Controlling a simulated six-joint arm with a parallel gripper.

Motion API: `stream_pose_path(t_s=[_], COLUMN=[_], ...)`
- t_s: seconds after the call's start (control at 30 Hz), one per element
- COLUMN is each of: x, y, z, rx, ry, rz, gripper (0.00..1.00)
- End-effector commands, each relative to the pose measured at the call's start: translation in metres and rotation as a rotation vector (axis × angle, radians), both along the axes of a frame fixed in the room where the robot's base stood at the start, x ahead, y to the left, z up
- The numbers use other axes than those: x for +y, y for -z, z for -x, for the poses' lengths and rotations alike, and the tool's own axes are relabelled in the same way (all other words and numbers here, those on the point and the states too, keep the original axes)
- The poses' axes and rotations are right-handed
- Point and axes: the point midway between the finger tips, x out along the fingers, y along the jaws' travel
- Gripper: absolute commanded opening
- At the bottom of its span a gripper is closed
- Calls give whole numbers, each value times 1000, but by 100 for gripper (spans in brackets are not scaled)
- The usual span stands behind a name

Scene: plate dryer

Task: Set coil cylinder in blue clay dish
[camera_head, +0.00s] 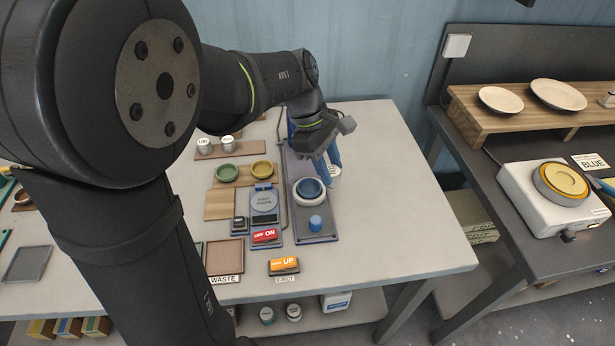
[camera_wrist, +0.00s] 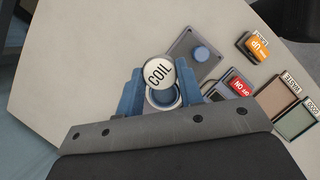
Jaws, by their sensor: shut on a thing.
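My gripper (camera_head: 328,165) is shut on the coil cylinder, whose white top reads COIL in the wrist view (camera_wrist: 159,72). In the head view, the cylinder (camera_head: 335,172) is partly hidden by the blue fingers. The blue clay dish (camera_head: 311,187) sits in a pale ring on the grey-blue machine plate, left of and slightly lower than the cylinder in the head view. In the wrist view the dish (camera_wrist: 163,98) is partly hidden behind the cylinder and between the fingers. The exact height gap between cylinder and dish cannot be told.
A blue knob (camera_head: 316,223) stands in front of the dish. A green dish (camera_head: 227,172) and a yellow dish (camera_head: 262,169) sit to the left. Two labelled cylinders (camera_head: 227,143) stand behind them. Red (camera_head: 265,236) and orange (camera_head: 284,265) switches are nearby. The table's right side is clear.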

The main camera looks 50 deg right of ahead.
Motion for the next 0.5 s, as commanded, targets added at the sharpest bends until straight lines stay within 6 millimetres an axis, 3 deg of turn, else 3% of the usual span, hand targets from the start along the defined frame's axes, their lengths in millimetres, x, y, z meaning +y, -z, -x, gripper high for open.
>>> stream_pose_path(t_s=[0.1,0.23,0.5], x=[-4,-8,-10], y=[18,32,45], z=[-29,-52,-67], rx=[1,1,1], ry=[-4,-4,0], rz=[-4,-1,-1], gripper=[9,9,9])
